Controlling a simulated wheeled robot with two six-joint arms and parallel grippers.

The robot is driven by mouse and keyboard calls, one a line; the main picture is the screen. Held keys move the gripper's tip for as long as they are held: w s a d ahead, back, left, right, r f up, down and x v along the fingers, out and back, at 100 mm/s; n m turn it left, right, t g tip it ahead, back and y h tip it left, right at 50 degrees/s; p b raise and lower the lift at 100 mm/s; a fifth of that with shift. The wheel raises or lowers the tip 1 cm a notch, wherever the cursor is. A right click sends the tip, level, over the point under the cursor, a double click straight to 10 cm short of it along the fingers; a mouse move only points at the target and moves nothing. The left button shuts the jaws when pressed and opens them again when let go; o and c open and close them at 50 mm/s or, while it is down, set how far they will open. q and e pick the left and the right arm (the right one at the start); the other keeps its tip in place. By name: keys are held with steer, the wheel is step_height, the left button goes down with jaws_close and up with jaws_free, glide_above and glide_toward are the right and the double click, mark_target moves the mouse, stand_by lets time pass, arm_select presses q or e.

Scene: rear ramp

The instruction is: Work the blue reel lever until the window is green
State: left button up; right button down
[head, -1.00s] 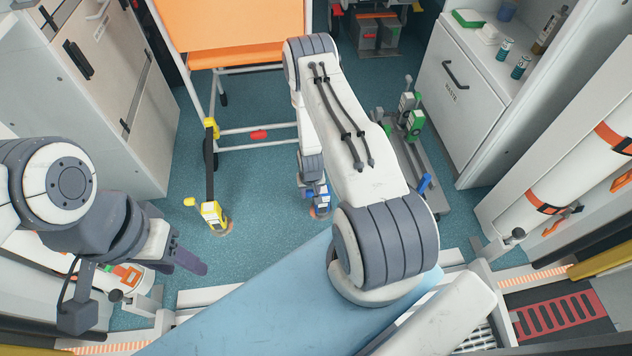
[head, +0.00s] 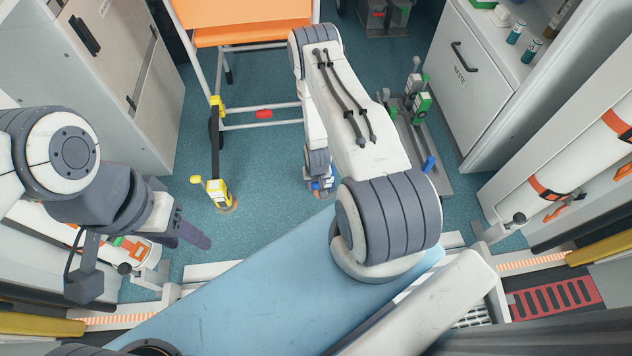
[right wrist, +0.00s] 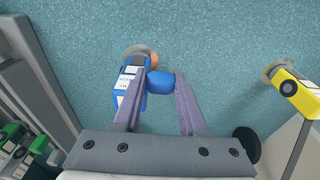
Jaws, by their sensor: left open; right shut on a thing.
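The blue reel (right wrist: 126,92) stands on the floor in the right wrist view, with white labels on its body and an orange-brown strap end beside it. Its blue lever (right wrist: 160,82) lies between the fingers of my right gripper (right wrist: 159,76), which is shut on it. In the head view the blue reel (head: 324,186) is mostly hidden behind my right arm. I cannot make out its window or the window's colour. My left gripper (head: 192,228) is open and empty, held at the left, apart from the reel.
A yellow reel (head: 219,193) has a dark strap up to the orange wheeled chair (head: 252,33). A grey floor rack (head: 437,180) with green and blue parts stands right of my right arm. The light blue ramp-side surface (head: 245,275) lies in front. Open floor lies between the yellow and blue reels.

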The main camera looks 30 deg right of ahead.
steer(key=shift+c, duration=2.2)
jaws_free()
steer(key=shift+s+f, duration=0.1)
steer(key=shift+s, duration=0.15)
steer(key=shift+w, duration=0.1)
steer(key=shift+r, duration=0.3)
step_height(320, 180, up, 10)
steer(key=s+p, duration=0.1)
steer(key=p, duration=0.3)
steer(key=shift+a, duration=0.3)
steer(key=shift+s, duration=0.1)
